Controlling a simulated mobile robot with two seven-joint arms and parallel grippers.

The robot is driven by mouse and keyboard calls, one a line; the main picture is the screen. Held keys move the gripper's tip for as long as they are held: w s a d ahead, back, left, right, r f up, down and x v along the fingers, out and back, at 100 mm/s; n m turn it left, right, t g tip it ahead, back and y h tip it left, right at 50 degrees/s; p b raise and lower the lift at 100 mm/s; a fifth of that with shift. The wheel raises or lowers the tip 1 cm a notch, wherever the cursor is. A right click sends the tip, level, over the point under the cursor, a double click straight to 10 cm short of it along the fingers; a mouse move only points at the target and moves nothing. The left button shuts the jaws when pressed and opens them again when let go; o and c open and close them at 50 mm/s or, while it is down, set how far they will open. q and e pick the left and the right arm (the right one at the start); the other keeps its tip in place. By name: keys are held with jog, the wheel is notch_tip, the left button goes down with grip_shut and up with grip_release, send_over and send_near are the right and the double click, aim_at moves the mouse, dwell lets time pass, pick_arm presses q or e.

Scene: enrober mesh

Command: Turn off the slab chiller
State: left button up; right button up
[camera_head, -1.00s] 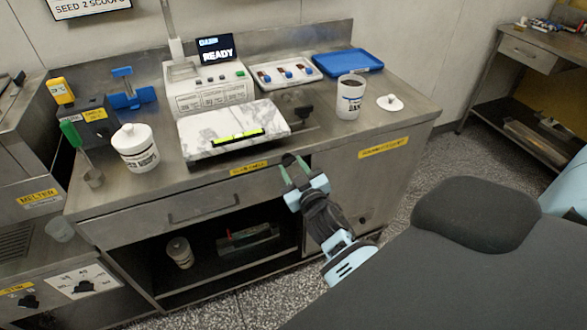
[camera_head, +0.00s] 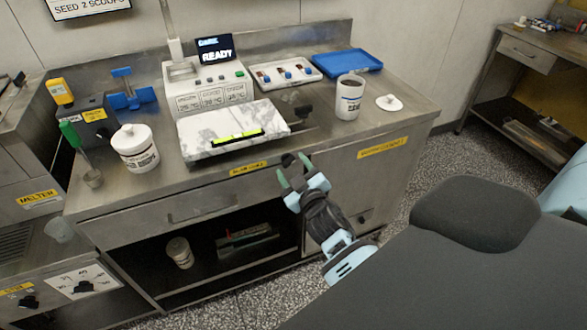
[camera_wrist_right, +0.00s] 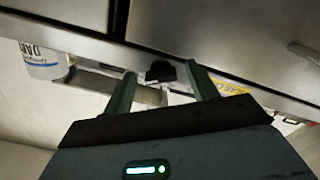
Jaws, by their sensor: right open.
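The slab chiller is a white marble slab (camera_head: 232,126) on the counter, with a lit yellow-green strip (camera_head: 237,137) on its front edge. A small black knob (camera_head: 289,159) sits on the counter's front face, just right of a yellow label (camera_head: 249,169) too small to read. My right gripper (camera_head: 294,170) is open and empty at this knob. In the right wrist view the knob (camera_wrist_right: 160,71) shows between and just beyond the two green fingertips (camera_wrist_right: 160,80); I cannot tell whether they touch it. My left gripper is not in view.
A machine (camera_head: 208,88) with a screen reading READY stands behind the slab. A drawer handle (camera_head: 203,207) lies left below the label.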

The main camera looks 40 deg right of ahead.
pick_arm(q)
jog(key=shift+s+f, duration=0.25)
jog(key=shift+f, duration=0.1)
pick_arm(e)
jog(key=v, duration=0.7)
jog(key=shift+s+a, duration=0.15)
jog(key=shift+s, duration=0.25)
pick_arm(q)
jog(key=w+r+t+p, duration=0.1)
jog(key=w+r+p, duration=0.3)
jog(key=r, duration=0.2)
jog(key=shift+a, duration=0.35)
pick_arm(e)
jog(key=s+a+f+g+y, duration=0.2)
jog(key=s+a+f+g, duration=0.1)
jog(key=s, duration=0.7)
jog(key=s+a+f+m+g+y, duration=0.1)
jog(key=s+a+f+g+y, duration=0.1)
jog(key=s+a+f, duration=0.3)
jog(key=s+a+f+g+y, duration=0.2)
jog(key=s+a+f, duration=0.3)
jog(key=s, duration=0.9)
notch_tip(320, 180, down, 2)
jog(key=shift+s+f+g, duration=0.2)
jog(key=shift+s+g, duration=0.2)
jog(key=shift+g, duration=0.5)
